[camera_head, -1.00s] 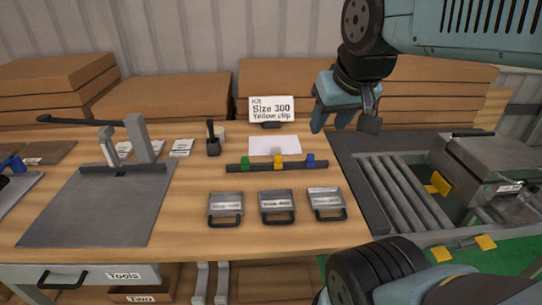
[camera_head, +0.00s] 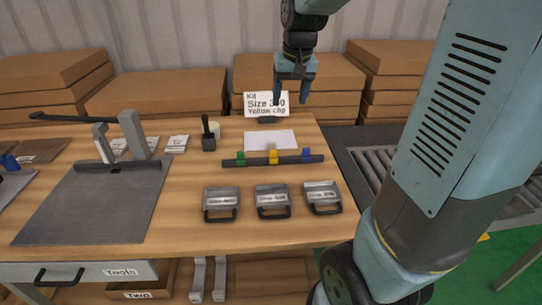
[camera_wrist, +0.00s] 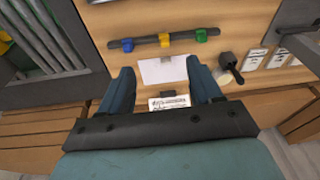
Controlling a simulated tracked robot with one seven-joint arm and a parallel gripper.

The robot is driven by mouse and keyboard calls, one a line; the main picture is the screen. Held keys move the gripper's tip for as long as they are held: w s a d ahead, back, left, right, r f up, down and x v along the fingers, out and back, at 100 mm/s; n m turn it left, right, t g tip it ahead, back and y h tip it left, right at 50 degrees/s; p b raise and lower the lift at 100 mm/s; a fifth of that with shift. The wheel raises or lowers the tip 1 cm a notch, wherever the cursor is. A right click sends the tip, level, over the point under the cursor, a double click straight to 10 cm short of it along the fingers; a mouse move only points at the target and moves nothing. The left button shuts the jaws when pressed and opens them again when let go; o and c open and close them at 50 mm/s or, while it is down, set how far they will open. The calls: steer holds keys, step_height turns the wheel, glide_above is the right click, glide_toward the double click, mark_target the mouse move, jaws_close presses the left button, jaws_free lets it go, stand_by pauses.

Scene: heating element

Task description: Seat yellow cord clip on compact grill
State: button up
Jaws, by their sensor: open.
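The yellow cord clip (camera_head: 273,157) sits on a dark rail (camera_head: 232,163) between a green clip (camera_head: 240,158) and a blue clip (camera_head: 306,155). It also shows in the wrist view (camera_wrist: 164,41). Three small grey grills with black handles lie in front of the rail: left (camera_head: 222,199), middle (camera_head: 272,196) and right (camera_head: 321,193). Their labels are too small to read surely, so I cannot tell which is compact. My gripper (camera_head: 290,101) is open and empty, pointing down above the back of the bench near the kit sign; its fingers (camera_wrist: 163,85) show apart in the wrist view.
A white sheet (camera_head: 270,140) lies behind the rail. A black brush holder (camera_head: 208,140) and a grey plate with a lever (camera_head: 100,205) stand left. A roller conveyor (camera_head: 380,165) is at right, partly behind my arm.

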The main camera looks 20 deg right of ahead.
mark_target(273, 150)
steer(key=w+f+g, duration=0.2)
steer(key=w+f, duration=1.1)
steer(key=shift+m, duration=0.4)
step_height(273, 150, down, 14)
steer(key=shift+w+a, duration=0.15)
steer(key=shift+c, duration=0.2)
steer(key=c, duration=1.1)
